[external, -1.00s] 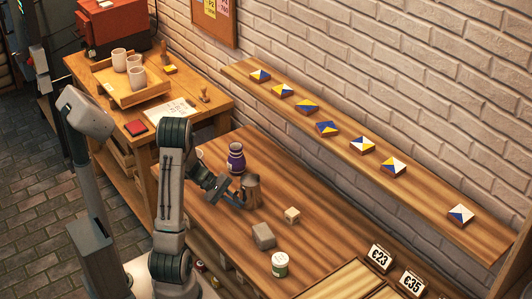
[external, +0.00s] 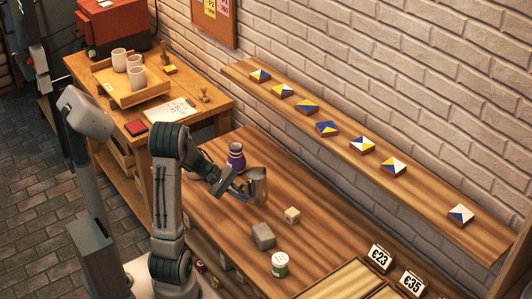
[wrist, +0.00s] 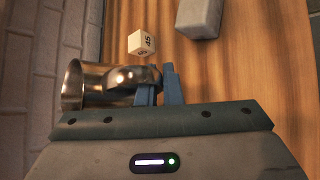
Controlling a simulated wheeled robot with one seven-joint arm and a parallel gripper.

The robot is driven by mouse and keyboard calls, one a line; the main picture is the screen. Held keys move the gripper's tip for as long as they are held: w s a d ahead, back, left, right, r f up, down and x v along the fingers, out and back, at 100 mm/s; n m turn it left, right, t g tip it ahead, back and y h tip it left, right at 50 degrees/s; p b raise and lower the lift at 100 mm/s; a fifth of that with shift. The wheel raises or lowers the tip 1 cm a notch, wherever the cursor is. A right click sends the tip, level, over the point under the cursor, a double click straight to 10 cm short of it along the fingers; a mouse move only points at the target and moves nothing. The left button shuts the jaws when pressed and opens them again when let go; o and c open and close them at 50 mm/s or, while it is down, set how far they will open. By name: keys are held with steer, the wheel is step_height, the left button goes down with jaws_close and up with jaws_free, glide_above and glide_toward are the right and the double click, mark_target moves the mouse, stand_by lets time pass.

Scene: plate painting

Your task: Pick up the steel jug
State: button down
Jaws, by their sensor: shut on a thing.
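The steel jug (external: 258,184) is a shiny metal jug near the middle of the wooden table in the external view. In the wrist view the jug (wrist: 88,84) lies across the left, with its open mouth facing left. My gripper (external: 243,191) is at the jug's left side in the external view. In the wrist view its blue fingers (wrist: 160,88) are close together at the jug's side, shut on it. The exact part between the fingers is partly hidden. The jug appears raised a little above the table.
A purple and white bottle (external: 236,157) stands just behind the gripper. A small numbered cube (external: 292,214), a grey block (external: 263,236) and a green-white jar (external: 280,264) stand in front. Price signs (external: 380,258) are at the right. A shelf (external: 430,202) with painted tiles runs along the wall.

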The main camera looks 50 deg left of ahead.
steer(key=d+r, duration=0.4)
steer(key=d, duration=0.2)
steer(key=shift+s+d, duration=0.4)
steer(key=shift+s, duration=0.05)
steer(key=shift+r, duration=0.1)
